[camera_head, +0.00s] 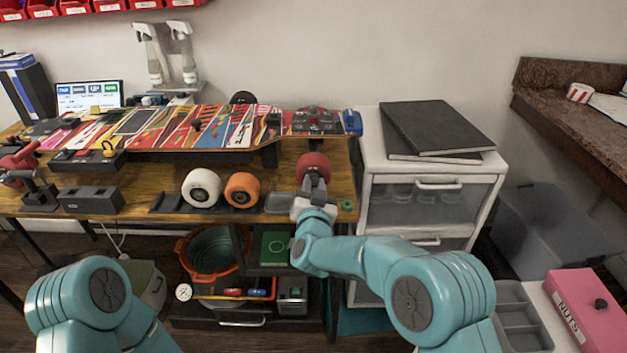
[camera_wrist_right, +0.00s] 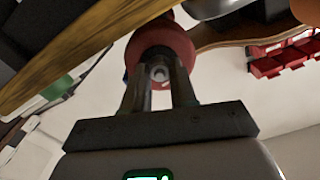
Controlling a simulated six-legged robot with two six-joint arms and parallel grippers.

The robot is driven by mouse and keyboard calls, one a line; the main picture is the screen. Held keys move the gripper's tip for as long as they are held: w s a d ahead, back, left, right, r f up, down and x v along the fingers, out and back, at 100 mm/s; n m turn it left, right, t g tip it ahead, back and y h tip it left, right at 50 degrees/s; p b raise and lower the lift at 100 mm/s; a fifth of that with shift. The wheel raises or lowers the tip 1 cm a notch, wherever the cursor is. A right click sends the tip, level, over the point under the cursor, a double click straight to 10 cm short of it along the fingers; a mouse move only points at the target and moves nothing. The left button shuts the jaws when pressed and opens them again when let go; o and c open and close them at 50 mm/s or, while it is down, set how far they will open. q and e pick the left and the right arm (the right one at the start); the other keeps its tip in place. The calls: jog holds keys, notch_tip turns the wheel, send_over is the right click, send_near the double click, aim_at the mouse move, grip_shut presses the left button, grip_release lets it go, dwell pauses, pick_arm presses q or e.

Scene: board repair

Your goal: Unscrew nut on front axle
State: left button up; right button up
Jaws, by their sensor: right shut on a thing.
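The patterned skateboard (camera_head: 215,124) lies along the workbench. A red wheel (camera_head: 313,165) sits under its right end. My right gripper (camera_head: 313,190) is at the outer face of this wheel. In the wrist view, the red wheel (camera_wrist_right: 161,45) fills the space beyond the fingers, and the axle nut (camera_wrist_right: 160,74) shows as a pale metal ring at its hub. The right gripper's two fingers (camera_wrist_right: 160,85) are closed in on either side of the nut and hold it. The nut is hidden in the head view. My left gripper is out of view; only part of my left arm shows.
A white wheel (camera_head: 201,188) and an orange wheel (camera_head: 242,189) stand on the bench left of my right gripper. A small green ring (camera_head: 347,205) lies near the bench's right edge. A drawer cabinet (camera_head: 432,190) stands to the right, and a pink nuts box (camera_head: 584,312) sits lower right.

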jog(key=shift+n, duration=0.7)
jog(key=n, duration=0.5)
jog(key=shift+n, duration=0.3)
jog(key=n, duration=0.5)
jog(key=shift+n, duration=0.4)
jog(key=o, duration=1)
jog(key=shift+c, duration=1.3)
